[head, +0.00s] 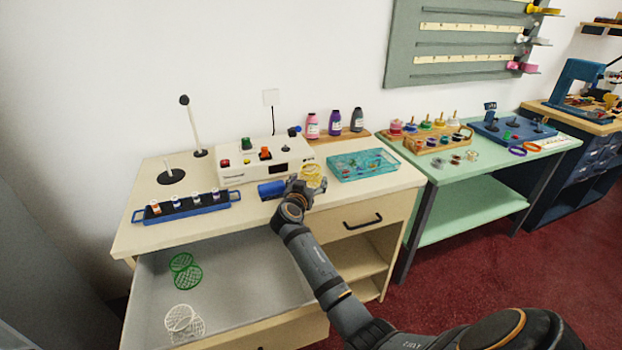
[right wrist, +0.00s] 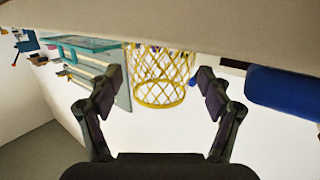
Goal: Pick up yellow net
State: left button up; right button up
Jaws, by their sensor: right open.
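The yellow net (head: 314,171) is an open mesh basket shape on the cream counter, in front of the white machine. My right gripper (head: 303,187) is open just in front of it, at the counter's front part. In the right wrist view the yellow net (right wrist: 162,92) shows between the two spread fingers of my right gripper (right wrist: 160,84), with a gap on each side. In the head view my gripper hides part of the net's lower side. My left gripper does not show.
A blue cylinder (head: 271,190) lies close to the left of my right gripper; it also shows in the right wrist view (right wrist: 280,88). A teal tray (head: 361,175) stands to the right. Below, the open drawer (head: 235,285) holds green nets (head: 187,277) and white nets (head: 180,317).

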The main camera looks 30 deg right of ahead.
jog(key=shift+w+d+f, duration=0.15)
jog(key=shift+w+d, duration=0.3)
jog(key=shift+d, duration=0.05)
jog(key=shift+a, duration=0.1)
jog(key=shift+s, duration=0.1)
jog(key=c, duration=0.6)
notch_tip(320, 180, up, 17)
jog(key=p, duration=0.7)
